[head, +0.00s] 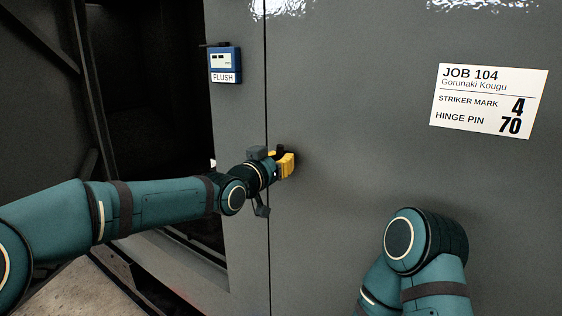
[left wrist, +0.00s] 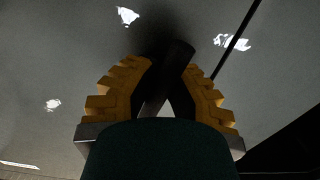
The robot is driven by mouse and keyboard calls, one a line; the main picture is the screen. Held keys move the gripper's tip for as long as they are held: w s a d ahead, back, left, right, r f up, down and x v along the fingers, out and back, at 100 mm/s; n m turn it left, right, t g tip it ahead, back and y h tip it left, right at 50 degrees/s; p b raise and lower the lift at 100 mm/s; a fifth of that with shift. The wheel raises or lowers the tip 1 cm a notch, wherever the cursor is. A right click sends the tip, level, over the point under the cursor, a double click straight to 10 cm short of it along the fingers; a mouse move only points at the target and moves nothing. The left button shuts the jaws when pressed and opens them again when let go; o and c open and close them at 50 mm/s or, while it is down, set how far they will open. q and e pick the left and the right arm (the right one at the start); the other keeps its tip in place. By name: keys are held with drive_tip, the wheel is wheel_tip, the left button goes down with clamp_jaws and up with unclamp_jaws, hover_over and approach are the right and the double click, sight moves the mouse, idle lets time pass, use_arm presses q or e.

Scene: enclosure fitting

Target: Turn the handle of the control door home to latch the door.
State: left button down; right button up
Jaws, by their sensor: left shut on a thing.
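The control door (head: 360,130) is the large grey panel to the right of a thin vertical seam in the head view. My left gripper (head: 287,164) has yellow ridged fingers and is at the door's left edge, just right of the seam. It is shut on the black handle (left wrist: 175,70), which stands tilted between the fingers in the left wrist view. Most of the handle is hidden by the gripper in the head view. I cannot tell the handle's exact angle. My right gripper is out of view; only part of that arm shows.
A blue gauge (head: 225,64) marked FLUSH sits on the grey post left of the seam. A white card (head: 489,101) reads JOB 104, striker mark 4, hinge pin 70. A dark opening (head: 150,90) lies to the left. My right arm's bent joint stands before the door, lower right.

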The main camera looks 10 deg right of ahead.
use_arm(q)
drive_tip(key=shift+f+n, duration=0.1)
drive_tip(key=shift+n, duration=0.5)
drive_tip(key=c, duration=0.8)
unclamp_jaws()
drive_tip(key=shift+c, duration=0.2)
drive_tip(key=v, duration=1.2)
